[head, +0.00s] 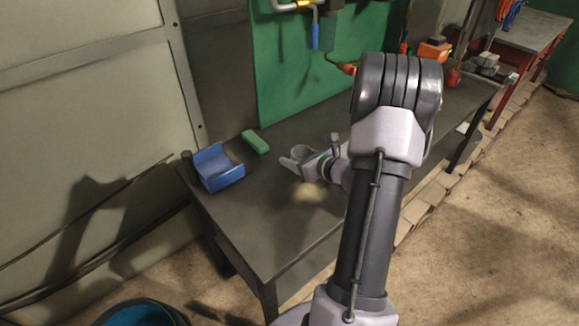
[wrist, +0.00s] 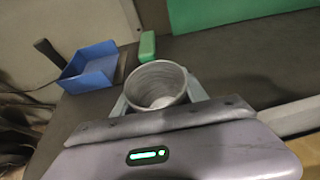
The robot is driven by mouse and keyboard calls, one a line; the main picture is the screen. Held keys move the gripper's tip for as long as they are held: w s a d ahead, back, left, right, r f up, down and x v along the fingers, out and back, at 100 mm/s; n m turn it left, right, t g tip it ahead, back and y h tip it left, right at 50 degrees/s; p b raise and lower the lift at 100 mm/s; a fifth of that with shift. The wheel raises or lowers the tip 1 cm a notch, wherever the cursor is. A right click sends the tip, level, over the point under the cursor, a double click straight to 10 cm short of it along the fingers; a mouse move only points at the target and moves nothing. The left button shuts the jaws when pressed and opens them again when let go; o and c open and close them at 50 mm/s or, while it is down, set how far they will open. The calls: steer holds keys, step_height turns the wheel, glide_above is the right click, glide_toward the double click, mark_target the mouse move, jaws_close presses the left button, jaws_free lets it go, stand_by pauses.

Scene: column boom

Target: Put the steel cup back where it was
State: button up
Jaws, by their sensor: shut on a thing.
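The steel cup (wrist: 157,85) is a grey ribbed cup, open at the top, seen from above in the wrist view. It looks upright, and I cannot tell whether its base touches the table. My gripper (wrist: 160,97) is shut on the cup, with a finger on each side of it. In the head view the cup (head: 299,153) is small and partly hidden by my gripper (head: 298,164), over the dark table (head: 262,213).
A blue open bin (head: 217,168) stands at the table's left end, left of the cup. A green block (head: 255,141) lies behind, near the green board (head: 290,80). Tools and an orange item (head: 433,50) are farther along the table. The table's front left is clear.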

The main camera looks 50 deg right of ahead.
steer(key=shift+w+f, duration=0.15)
steer(key=shift+w, duration=0.9)
steer(key=f+b, duration=0.1)
steer(key=f, duration=0.1)
steer(key=f+b, duration=0.1)
steer(key=f, duration=0.1)
steer(key=shift+w+d+b, duration=0.1)
steer(key=shift+w+b, duration=0.2)
steer(key=shift+w, duration=0.1)
steer(key=shift+r, duration=0.25)
steer(key=shift+f, duration=0.1)
steer(key=o, duration=1.5)
steer(key=shift+o, duration=0.2)
